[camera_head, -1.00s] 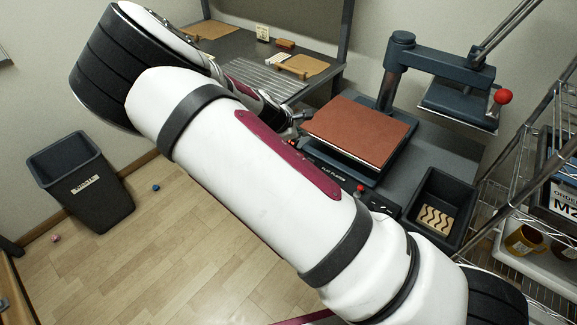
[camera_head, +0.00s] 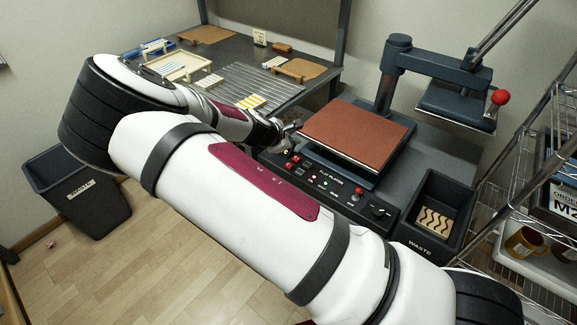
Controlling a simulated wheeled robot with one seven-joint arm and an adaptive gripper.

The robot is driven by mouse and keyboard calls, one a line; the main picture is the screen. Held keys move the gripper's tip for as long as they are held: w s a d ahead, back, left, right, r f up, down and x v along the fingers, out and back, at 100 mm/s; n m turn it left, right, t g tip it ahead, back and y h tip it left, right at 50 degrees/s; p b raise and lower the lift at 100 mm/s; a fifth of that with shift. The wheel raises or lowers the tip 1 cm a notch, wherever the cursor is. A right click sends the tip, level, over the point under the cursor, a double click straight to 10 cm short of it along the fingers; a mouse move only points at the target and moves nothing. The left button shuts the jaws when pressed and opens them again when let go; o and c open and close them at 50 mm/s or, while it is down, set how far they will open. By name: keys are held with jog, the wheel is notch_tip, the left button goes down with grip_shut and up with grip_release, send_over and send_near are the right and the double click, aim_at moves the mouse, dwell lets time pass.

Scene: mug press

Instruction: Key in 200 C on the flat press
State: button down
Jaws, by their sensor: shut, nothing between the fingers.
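The flat press has a red-brown platen pad (camera_head: 354,134) on a dark base. Its upper plate (camera_head: 456,106), with a red ball knob (camera_head: 501,97), is swung aside to the right. The control panel (camera_head: 330,184) runs along the front edge, with several small buttons, lights and a dark dial (camera_head: 379,211). Its display reading is too small to make out. My gripper (camera_head: 297,126) is shut and empty, just above the panel's left end, beside the pad's left corner. My white arm crosses the picture in front and hides part of the panel's front edge.
A dark waste box (camera_head: 443,208) holding a wavy tan piece sits right of the press. A wire rack (camera_head: 540,200) with mugs stands at far right. A table (camera_head: 232,62) with trays is at back left. A waste bin (camera_head: 78,192) stands on the floor at left.

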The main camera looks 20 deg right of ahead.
jog(key=b, duration=0.3)
send_over(291, 166)
notch_tip(291, 166, down, 6)
jog(key=shift+r, duration=0.15)
jog(key=shift+f, duration=0.6)
jog(key=shift+f, duration=0.1)
dwell(0.6)
jog(key=shift+f, duration=0.3)
jog(key=shift+f+b, duration=0.3)
jog(key=shift+f, duration=0.15)
dwell(0.7)
jog(key=shift+r, duration=0.15)
jog(key=shift+r+p, duration=0.6)
jog(key=shift+r, duration=0.15)
